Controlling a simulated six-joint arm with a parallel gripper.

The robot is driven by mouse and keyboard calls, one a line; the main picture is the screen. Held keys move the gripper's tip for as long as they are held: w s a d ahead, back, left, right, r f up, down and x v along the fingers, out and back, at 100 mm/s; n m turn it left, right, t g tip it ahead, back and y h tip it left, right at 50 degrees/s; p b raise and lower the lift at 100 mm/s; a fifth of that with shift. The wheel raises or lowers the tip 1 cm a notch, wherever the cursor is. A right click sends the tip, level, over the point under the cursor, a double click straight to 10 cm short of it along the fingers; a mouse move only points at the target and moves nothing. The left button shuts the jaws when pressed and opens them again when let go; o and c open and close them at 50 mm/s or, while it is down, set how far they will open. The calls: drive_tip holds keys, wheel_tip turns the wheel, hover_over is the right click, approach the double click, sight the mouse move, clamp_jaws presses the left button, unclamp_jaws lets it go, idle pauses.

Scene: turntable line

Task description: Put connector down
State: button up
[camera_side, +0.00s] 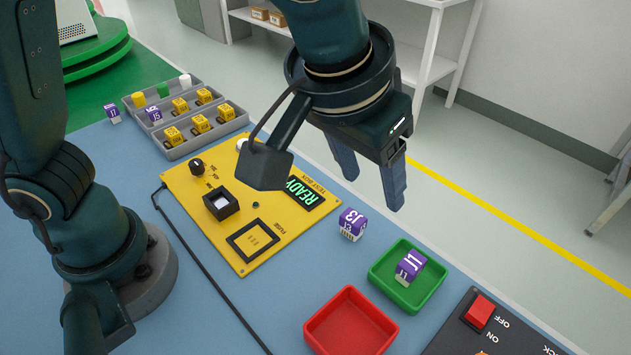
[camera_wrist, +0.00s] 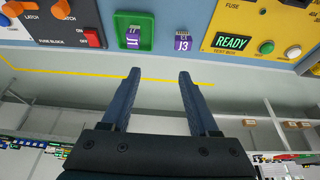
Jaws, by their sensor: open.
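My gripper (camera_side: 370,190) is open, with nothing between its blue fingers, raised near the table's far edge. In the wrist view its fingers (camera_wrist: 159,74) point toward that edge, with clear space between them. A purple connector-like block marked 13 (camera_side: 352,223) stands on the blue table beside the yellow test box, apart from the fingers; the wrist view shows it too (camera_wrist: 183,42). A similar block marked 11 (camera_side: 409,265) sits in the green tray (camera_side: 376,277), also seen in the wrist view (camera_wrist: 133,38). Which block the task means I cannot tell.
The yellow test box (camera_side: 218,236) shows READY. A red tray (camera_side: 314,327) and a dark switch panel (camera_side: 457,333) are at the front right. A grey rack (camera_side: 180,151) holds several yellow blocks and others. Another purple block (camera_side: 112,113) stands left of the rack.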

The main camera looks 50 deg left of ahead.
drive_tip(key=s+a, duration=0.4)
drive_tip(key=a, duration=0.4)
drive_tip(key=s+a+t, duration=0.1)
drive_tip(key=s+a, duration=0.4)
drive_tip(key=a, duration=0.4)
drive_tip(key=shift+a+f, duration=0.25)
drive_tip(key=shift+f, duration=0.05)
drive_tip(key=shift+s, duration=0.1)
